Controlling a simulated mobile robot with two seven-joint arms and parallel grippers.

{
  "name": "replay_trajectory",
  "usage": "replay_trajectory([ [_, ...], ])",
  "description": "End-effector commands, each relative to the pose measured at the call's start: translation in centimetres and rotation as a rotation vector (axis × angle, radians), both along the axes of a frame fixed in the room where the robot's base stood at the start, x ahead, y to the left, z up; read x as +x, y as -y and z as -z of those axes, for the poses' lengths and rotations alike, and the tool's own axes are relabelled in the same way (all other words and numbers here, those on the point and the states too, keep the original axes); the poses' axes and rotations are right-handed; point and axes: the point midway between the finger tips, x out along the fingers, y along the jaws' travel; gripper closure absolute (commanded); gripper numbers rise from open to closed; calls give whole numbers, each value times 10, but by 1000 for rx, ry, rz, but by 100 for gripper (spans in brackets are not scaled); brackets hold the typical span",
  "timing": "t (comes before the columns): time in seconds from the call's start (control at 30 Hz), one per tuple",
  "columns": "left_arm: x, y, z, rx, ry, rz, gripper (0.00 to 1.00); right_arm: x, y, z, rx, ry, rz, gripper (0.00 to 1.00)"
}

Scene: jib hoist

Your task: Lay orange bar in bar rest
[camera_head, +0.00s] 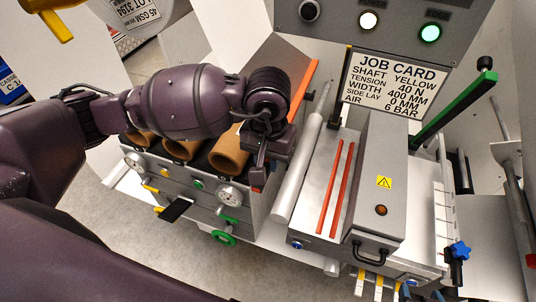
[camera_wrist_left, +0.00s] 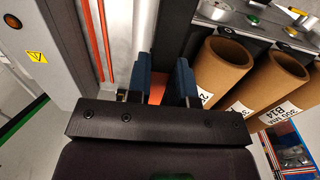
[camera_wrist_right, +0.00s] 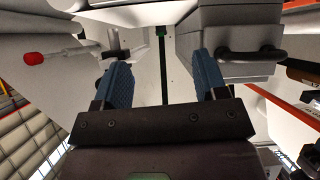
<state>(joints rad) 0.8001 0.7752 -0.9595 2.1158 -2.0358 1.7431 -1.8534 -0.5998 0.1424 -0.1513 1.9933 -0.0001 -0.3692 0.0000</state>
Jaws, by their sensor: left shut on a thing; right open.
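The orange bar (camera_head: 303,91) shows in the head view as a slanted orange length behind and right of my left wrist. My left gripper (camera_head: 259,172) is shut on it beside the cardboard rolls. In the left wrist view an orange piece (camera_wrist_left: 157,94) shows between the left gripper's blue fingers (camera_wrist_left: 166,75); the hand hides most of the rest. I cannot tell which part is the bar rest. My right gripper (camera_wrist_right: 163,75) is open and empty in the right wrist view, and it is outside the head view.
Cardboard rolls (camera_head: 229,153) lie on the left unit, close to my left gripper. A pale roller (camera_head: 303,160) and a grey machine box (camera_head: 376,180) stand to the right, with two fixed orange-red strips (camera_head: 336,190) between them. A green-edged arm (camera_head: 455,105) stands at the right.

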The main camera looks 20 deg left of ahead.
Motion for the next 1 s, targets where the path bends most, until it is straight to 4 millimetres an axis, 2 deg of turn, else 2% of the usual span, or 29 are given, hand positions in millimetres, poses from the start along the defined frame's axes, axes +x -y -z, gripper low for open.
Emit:
replay_trajectory([
  [0.3,0,0,21,-1,0,-1,100,-8,2,14,0,-23,5,34],
  [0.8,0,0,51,0,1,1,100,-3,0,32,-1,-18,0,34],
  [1.0,0,0,56,0,1,1,100,-3,0,38,-1,-20,-1,34],
])
